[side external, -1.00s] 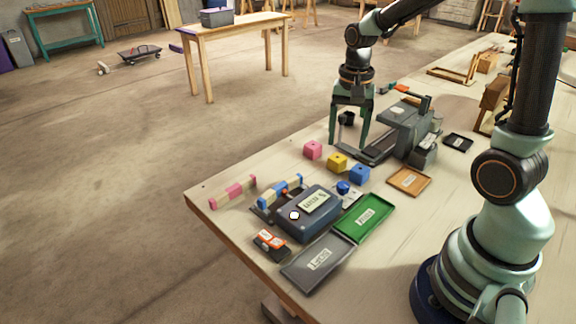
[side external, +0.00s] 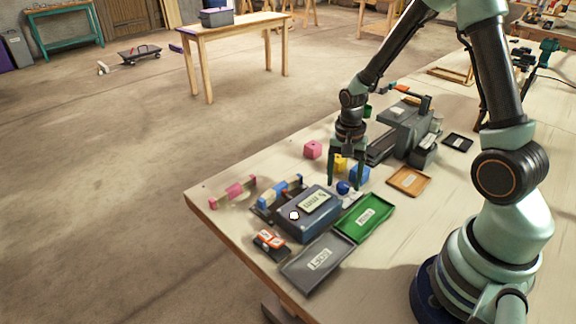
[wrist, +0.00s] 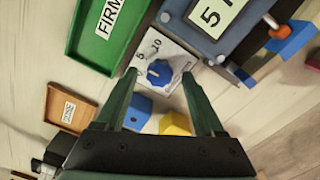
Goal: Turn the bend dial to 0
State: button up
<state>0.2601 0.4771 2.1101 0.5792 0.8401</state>
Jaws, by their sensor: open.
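The bend dial (side external: 343,188) is a blue knob on a pale plate beside the blue-grey machine. In the wrist view the gripper (wrist: 160,76) frames the knob, and I see no clear contact. The machine (side external: 303,219) has a display (wrist: 213,14) that shows a 5.
A green tray (side external: 364,217) labelled FIRM and a grey tray (side external: 318,264) lie near the dial. An orange tray (side external: 408,181) lies to the right.

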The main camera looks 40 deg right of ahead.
jog(key=shift+f, duration=0.3)
grip_shut()
jog(key=n, duration=0.5)
jog(key=shift+w+a+n, duration=0.1)
jog(key=shift+a+n, duration=0.05)
jog(key=shift+n, duration=2.25)
